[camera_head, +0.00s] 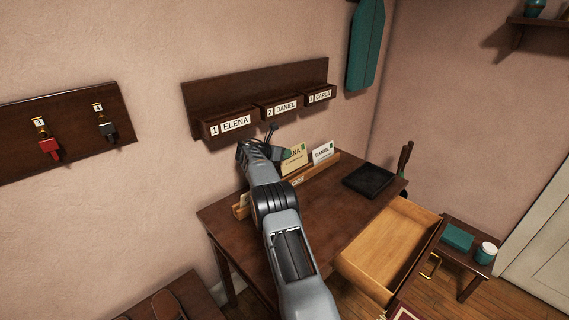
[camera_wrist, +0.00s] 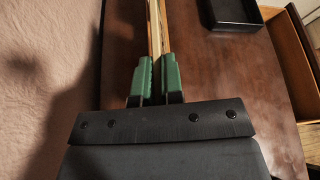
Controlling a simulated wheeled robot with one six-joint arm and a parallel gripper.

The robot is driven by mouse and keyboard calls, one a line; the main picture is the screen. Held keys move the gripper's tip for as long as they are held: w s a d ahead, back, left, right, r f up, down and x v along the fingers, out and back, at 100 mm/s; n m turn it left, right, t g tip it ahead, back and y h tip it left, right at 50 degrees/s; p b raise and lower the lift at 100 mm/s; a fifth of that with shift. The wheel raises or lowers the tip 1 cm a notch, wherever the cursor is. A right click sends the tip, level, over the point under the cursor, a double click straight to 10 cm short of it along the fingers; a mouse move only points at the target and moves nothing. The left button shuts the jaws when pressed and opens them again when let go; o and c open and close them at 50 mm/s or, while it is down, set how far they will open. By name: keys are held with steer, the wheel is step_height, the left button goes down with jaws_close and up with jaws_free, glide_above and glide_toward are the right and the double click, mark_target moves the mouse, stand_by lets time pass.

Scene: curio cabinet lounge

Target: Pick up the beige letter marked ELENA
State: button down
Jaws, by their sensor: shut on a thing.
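The beige letter marked ELENA (camera_head: 293,160) stands upright in the wooden letter rack (camera_head: 325,167) on the desk; only the end of its name, "NA", shows, as my arm hides its left part. My gripper (camera_head: 280,153) is at the letter's left side. In the wrist view my gripper's green fingers (camera_wrist: 157,82) are shut on the thin pale edge of the letter (camera_wrist: 154,38). It cannot be told whether the letter is clear of the rack's base.
A white DANIEL letter (camera_head: 322,153) stands in the rack to the right. Wall boxes labelled ELENA (camera_head: 232,125), DANIEL (camera_head: 283,109) and CARLA (camera_head: 319,97) hang above. A black tray (camera_head: 369,180) lies on the desk (camera_head: 310,212). A drawer (camera_head: 385,250) is open in front.

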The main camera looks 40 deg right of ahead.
steer(key=s+d+b, duration=0.2)
steer(key=s, duration=1.6)
steer(key=shift+d, duration=0.25)
steer(key=c, duration=1.8)
jaws_free()
steer(key=shift+w, duration=0.1)
jaws_close()
